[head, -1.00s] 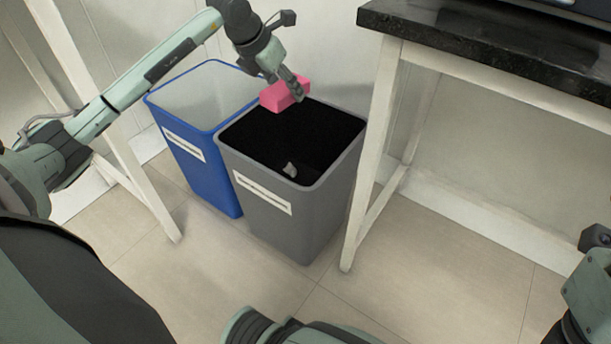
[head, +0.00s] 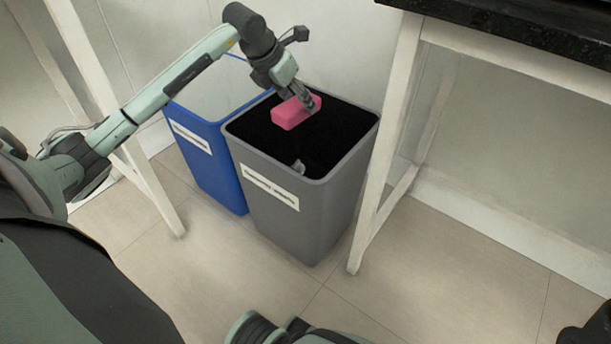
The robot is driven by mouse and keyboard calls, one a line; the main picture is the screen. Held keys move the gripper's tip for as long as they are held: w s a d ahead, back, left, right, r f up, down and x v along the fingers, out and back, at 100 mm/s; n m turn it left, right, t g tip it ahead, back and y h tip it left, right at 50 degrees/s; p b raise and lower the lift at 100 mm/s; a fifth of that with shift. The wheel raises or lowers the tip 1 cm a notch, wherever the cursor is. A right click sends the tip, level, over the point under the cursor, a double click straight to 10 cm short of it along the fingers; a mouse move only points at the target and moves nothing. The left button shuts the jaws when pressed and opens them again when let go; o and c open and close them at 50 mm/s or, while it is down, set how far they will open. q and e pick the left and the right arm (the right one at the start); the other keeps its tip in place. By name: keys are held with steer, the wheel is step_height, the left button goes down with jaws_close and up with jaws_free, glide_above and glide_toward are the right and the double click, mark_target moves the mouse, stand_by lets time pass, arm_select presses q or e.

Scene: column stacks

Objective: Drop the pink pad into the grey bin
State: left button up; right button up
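The pink pad (head: 291,114) is a small pink block over the open top of the grey bin (head: 302,222). My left gripper (head: 306,102) reaches in from the upper left and is shut on the pad. The pad appears within the bin's opening, near its back left; how high it is above the rim is hard to tell. My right gripper is not clearly visible; only a dark part of my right arm shows at the lower right edge.
A blue bin (head: 211,165) stands against the grey bin's left side. A table with a dark top (head: 520,30) and white legs stands to the right. Another white table leg (head: 150,190) is at the left. The tiled floor in front is clear.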

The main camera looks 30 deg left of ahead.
arm_select(q)
steer(key=o, duration=0.3)
steer(key=shift+o, duration=0.2)
steer(key=d+v, duration=0.1)
steer(key=v, duration=1.1)
steer(key=shift+a, duration=0.45)
